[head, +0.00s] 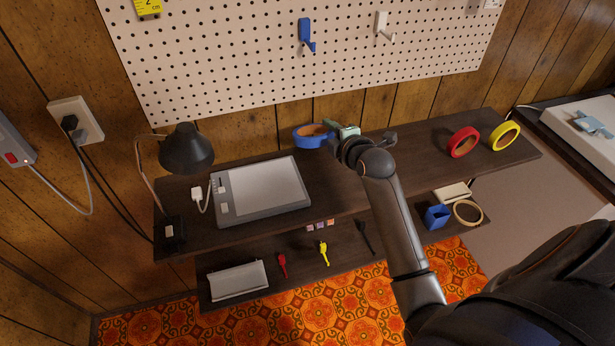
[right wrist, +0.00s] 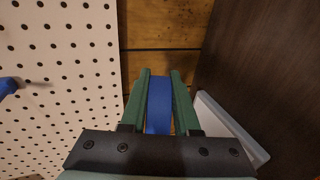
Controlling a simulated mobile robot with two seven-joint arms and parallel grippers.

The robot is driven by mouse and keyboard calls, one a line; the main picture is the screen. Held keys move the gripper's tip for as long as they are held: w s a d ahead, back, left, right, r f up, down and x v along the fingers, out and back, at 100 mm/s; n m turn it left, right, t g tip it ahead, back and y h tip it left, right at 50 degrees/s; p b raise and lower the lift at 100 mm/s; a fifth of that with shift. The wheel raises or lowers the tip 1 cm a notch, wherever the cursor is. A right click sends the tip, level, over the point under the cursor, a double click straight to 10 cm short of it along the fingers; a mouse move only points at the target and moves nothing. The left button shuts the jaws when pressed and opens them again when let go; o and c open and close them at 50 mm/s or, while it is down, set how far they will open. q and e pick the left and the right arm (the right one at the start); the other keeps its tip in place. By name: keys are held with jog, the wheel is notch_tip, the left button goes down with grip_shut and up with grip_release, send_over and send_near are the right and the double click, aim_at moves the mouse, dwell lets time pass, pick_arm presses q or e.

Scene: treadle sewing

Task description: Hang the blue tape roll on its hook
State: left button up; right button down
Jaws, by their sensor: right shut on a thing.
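The blue tape roll (head: 302,138) is at the back of the dark desk, in front of the wood wall, below the pegboard. My right gripper (head: 331,129) is shut on it. In the right wrist view the blue tape roll (right wrist: 159,103) sits between the two green fingers (right wrist: 159,78). Whether the roll touches the desk is hard to tell. The blue hook (head: 306,36) is on the pegboard above the roll, and nothing hangs on it. In the right wrist view a bit of blue (right wrist: 8,86) shows at the left edge. My left gripper is not in view.
A white hook (head: 382,25) is right of the blue one on the pegboard (head: 230,60). A grey tablet (head: 262,190) and black lamp (head: 187,148) stand left on the desk. Red (head: 463,142) and yellow (head: 504,136) tape rolls stand right. The desk's middle is mostly clear.

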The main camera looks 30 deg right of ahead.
notch_tip(320, 180, down, 7)
jog(key=b, duration=0.6)
jog(key=shift+s+r+b, duration=0.1)
jog(key=shift+r+b, duration=0.1)
jog(key=shift+b, duration=0.1)
jog(key=shift+f, duration=0.35)
jog(key=shift+f+b, duration=0.4)
jog(key=shift+b, duration=0.05)
jog(key=shift+f+b, duration=0.35)
jog(key=shift+f, duration=0.25)
jog(key=c, duration=0.9)
grip_release()
jog(key=shift+o, duration=0.4)
